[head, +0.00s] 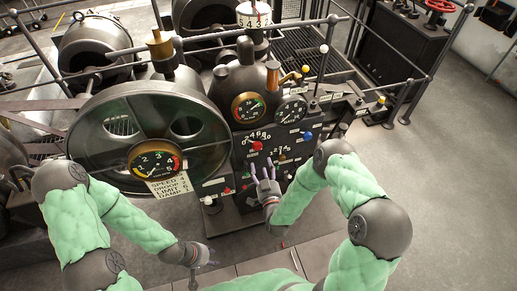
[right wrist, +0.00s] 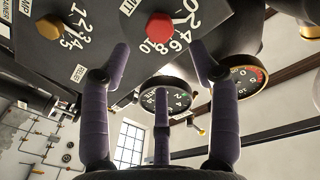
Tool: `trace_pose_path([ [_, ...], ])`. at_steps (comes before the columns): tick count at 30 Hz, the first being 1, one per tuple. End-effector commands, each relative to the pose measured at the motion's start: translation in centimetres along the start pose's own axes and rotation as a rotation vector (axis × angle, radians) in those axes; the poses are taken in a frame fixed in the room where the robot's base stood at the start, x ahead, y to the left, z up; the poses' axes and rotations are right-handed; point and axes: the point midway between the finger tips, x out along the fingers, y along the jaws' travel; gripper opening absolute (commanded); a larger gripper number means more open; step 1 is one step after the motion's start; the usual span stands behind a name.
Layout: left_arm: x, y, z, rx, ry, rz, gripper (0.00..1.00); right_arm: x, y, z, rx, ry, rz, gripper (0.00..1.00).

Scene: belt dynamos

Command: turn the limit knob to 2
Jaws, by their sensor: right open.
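The red limit knob (right wrist: 159,27) sits on the dark panel in the right wrist view, with a scale up to 10 around it and a partly cut-off label ending in "IT". In the head view a red knob (head: 257,146) with a number scale shows on the panel front. My right gripper (head: 266,172) is open in front of the panel, below that knob. In the right wrist view its purple fingers (right wrist: 160,62) are spread, with the red knob showing between the upper two.
A yellow knob (right wrist: 49,27) with a 1-to-5 scale lies beside the red one; a blue knob (head: 307,136) is further right. Gauges (head: 248,107) sit above the panel. A paper note (head: 169,185) listing settings hangs by the large wheel (head: 100,125). Floor at right is clear.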

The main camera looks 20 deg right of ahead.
Motion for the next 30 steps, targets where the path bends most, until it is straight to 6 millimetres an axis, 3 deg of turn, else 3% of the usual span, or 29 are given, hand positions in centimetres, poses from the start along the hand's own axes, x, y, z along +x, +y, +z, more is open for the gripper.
trace_pose_path([
  [9,0.7,-0.3,0.0,0.000,0.000,0.000,0.40,5.6,0.0,0.1,-0.002,0.003,0.000,0.61],
  [15,1.1,-0.4,0.0,0.000,0.000,0.000,0.40,8.3,0.0,0.1,-0.003,0.002,0.000,0.61],
  [21,1.2,-0.4,-0.1,0.000,0.000,0.000,0.40,9.5,0.0,0.0,-0.003,0.001,0.000,0.61],
  [30,1.2,-0.4,-0.1,0.000,0.000,0.000,0.40,9.7,0.0,0.0,-0.003,0.000,0.001,0.58],
])
